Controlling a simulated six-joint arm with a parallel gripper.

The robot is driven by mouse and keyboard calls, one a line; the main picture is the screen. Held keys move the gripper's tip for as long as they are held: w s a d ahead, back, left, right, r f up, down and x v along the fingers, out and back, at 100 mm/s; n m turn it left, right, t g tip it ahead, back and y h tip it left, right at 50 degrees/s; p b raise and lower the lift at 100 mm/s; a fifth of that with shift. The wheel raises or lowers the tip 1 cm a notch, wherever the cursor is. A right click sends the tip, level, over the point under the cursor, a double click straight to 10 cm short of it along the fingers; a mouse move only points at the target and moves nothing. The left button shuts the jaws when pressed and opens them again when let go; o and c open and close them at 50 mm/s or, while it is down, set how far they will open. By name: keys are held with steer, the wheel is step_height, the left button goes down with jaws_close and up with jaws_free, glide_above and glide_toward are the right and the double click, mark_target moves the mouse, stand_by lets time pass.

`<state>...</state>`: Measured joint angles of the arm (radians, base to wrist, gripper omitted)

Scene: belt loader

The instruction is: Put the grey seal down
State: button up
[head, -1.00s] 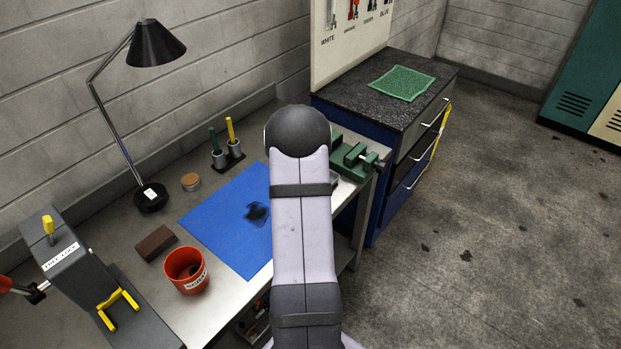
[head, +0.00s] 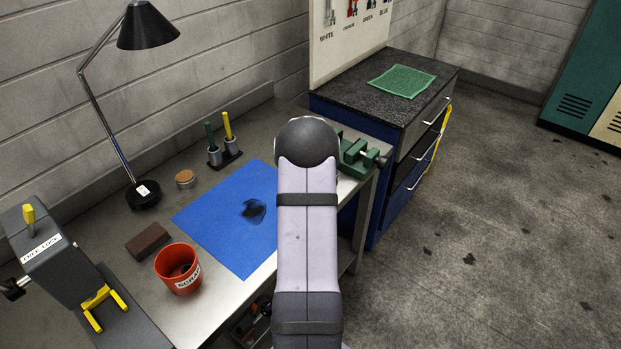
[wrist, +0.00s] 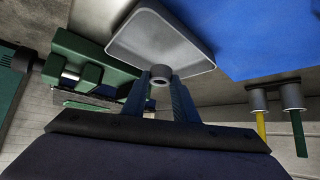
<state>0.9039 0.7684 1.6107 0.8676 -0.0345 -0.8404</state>
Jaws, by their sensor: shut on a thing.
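In the wrist view my gripper (wrist: 160,92) is shut on the grey seal (wrist: 160,76), a small grey ring between the fingertips. Just beyond the seal is a shallow, light grey tray (wrist: 125,40) with a raised rim. The seal appears in front of the tray's near edge; I cannot tell whether they touch. In the head view my arm hides my gripper, the seal and the tray.
A green vice (head: 357,156) is beside the tray area. A blue mat (head: 222,215) with a dark stain lies on the bench. A red cup (head: 176,274), brown block (head: 147,240), pen holder (head: 226,153) and lamp (head: 146,192) stand to the left.

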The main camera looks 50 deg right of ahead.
steer(key=shift+f, duration=0.2)
step_height(320, 180, down, 4)
steer(key=b, duration=0.3)
steer(key=shift+r+b, duration=0.2)
steer(key=shift+b, duration=0.15)
steer(key=shift+f, duration=0.2)
steer(key=o, duration=1)
steer(key=shift+o, duration=0.2)
steer(key=shift+r, duration=0.2)
steer(key=shift+r, duration=0.15)
steer(key=p+v, duration=0.1)
steer(key=v, duration=1.1)
steer(key=shift+p, duration=0.4)
